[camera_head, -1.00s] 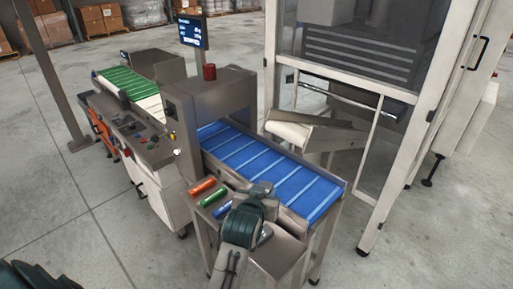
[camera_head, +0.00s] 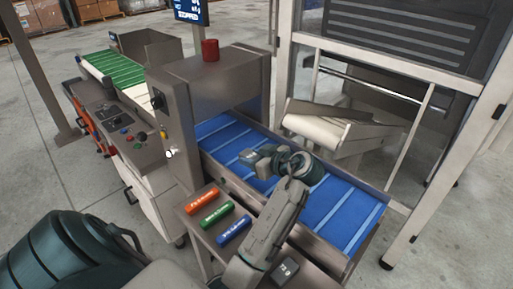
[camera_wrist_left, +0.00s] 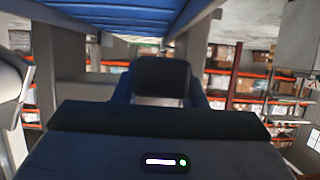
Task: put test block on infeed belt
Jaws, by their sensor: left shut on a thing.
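My left gripper (camera_head: 257,160) is over the near side of the blue infeed belt (camera_head: 335,205) in the head view. It is shut on a small grey block, taken as the test block (camera_head: 249,157), which is partly hidden by the fingers. I cannot tell whether the block touches the belt. In the left wrist view a dark blocky shape (camera_wrist_left: 161,76) sits ahead of the wrist, and the blue belt (camera_wrist_left: 130,12) runs along the top. My right gripper is not in view.
Orange (camera_head: 202,200), green (camera_head: 217,215) and blue (camera_head: 233,230) pieces lie on the side shelf. The grey tunnel housing (camera_head: 215,85) with a red lamp (camera_head: 210,50) stands at the belt's far end. A framed guard (camera_head: 405,130) stands right. The belt's near end is clear.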

